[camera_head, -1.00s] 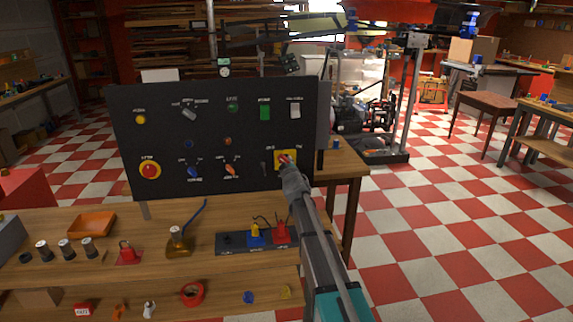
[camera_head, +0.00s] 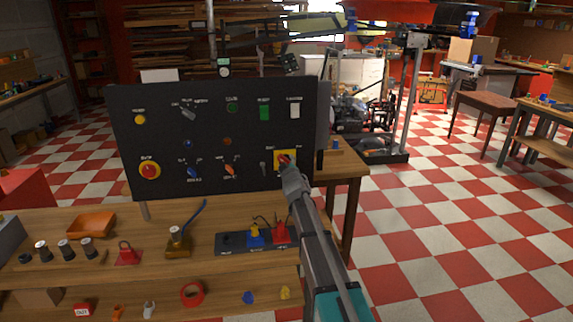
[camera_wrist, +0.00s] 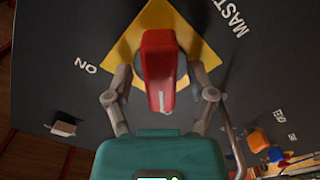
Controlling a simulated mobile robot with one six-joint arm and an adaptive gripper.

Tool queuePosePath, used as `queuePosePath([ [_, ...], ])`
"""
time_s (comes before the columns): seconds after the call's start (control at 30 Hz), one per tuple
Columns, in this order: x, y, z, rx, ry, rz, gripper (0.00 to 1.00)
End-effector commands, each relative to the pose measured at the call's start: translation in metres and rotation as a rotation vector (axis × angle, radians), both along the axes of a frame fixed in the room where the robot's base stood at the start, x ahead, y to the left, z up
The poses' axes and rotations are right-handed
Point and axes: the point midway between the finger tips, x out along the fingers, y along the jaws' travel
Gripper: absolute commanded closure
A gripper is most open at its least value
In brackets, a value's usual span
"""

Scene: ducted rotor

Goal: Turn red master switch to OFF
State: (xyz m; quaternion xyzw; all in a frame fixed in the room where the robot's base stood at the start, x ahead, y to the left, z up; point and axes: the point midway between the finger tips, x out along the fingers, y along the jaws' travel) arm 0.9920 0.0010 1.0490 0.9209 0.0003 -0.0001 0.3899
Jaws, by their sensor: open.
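The red master switch (camera_wrist: 158,68) is a red handle on a yellow plate (camera_wrist: 207,54) on the black panel; in the wrist view it lies between the fingers of my gripper (camera_wrist: 160,92). The fingers are open, one on each side of the handle, with small gaps visible. The word "NO" is readable left of the yellow plate and "MAST" at upper right, both turned in this view. In the head view the yellow plate (camera_head: 291,155) shows at the panel's lower right, and my gripper (camera_head: 287,172) partly covers the switch.
A small toggle (camera_wrist: 64,128) is near my left finger in the wrist view. Plugs and an orange tray (camera_head: 92,225) lie on the bench.

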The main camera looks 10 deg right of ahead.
Motion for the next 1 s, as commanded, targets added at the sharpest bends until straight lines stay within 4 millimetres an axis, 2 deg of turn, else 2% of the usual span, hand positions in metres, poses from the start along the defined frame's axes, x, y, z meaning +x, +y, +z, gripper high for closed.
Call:
queuePosePath([
  [0.27,-0.014,0.0,0.0,0.0,0.0,0.0,0.29],
  [0.8,-0.095,-0.001,0.0,0.001,0.001,-0.001,0.29],
  [1.0,-0.114,-0.001,0.0,0.0,0.0,-0.001,0.29],
])
